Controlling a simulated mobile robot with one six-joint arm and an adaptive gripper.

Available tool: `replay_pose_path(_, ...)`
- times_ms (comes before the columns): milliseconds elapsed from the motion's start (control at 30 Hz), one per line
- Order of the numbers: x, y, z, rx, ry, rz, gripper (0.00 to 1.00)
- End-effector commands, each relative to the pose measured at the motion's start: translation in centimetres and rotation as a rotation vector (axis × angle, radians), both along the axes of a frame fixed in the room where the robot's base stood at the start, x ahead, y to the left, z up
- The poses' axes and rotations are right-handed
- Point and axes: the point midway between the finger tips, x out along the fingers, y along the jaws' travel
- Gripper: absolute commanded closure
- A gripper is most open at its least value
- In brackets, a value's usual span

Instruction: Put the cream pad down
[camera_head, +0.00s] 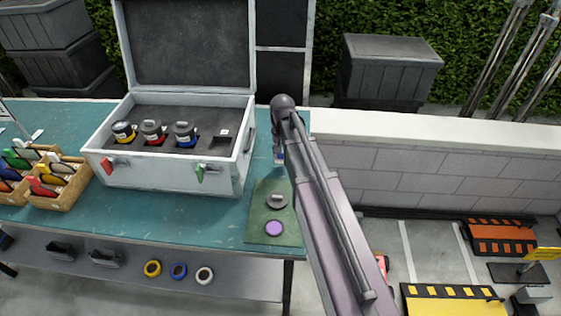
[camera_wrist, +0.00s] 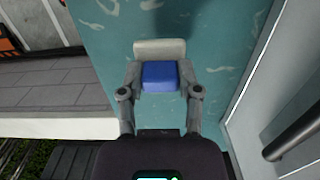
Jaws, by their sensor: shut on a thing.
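My gripper (camera_wrist: 160,72) is shut on the cream pad (camera_wrist: 160,47), which shows in the wrist view with a blue block (camera_wrist: 160,76) between the fingers on its near side. The pad is above the teal table (camera_wrist: 97,20). The height of the gap is hard to judge. In the head view my arm hides most of my gripper; a small blue and white bit (camera_head: 279,155) shows beside it, above the table's right end.
A green mat (camera_head: 257,212) with a dark disc (camera_head: 277,201) and a purple disc (camera_head: 273,228) lies at the table's right end. An open silver case (camera_head: 165,178) stands left of it. Wooden trays (camera_head: 50,200) are further left. A white-topped wall (camera_head: 440,133) borders the right.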

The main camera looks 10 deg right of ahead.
Motion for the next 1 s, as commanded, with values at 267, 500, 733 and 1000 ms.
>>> replay_pose_path(267, -0.2, 0.1, -2.8, 0.000, 0.000, 0.000, 0.94)
replay_pose_path(500, -0.1, 0.1, -3.5, 0.000, 0.000, 0.000, 0.94)
replay_pose_path(733, -0.2, 0.1, -3.4, 0.000, 0.000, -0.001, 0.94)
replay_pose_path(1000, -0.1, 0.1, -3.7, 0.000, 0.000, -0.001, 0.47)
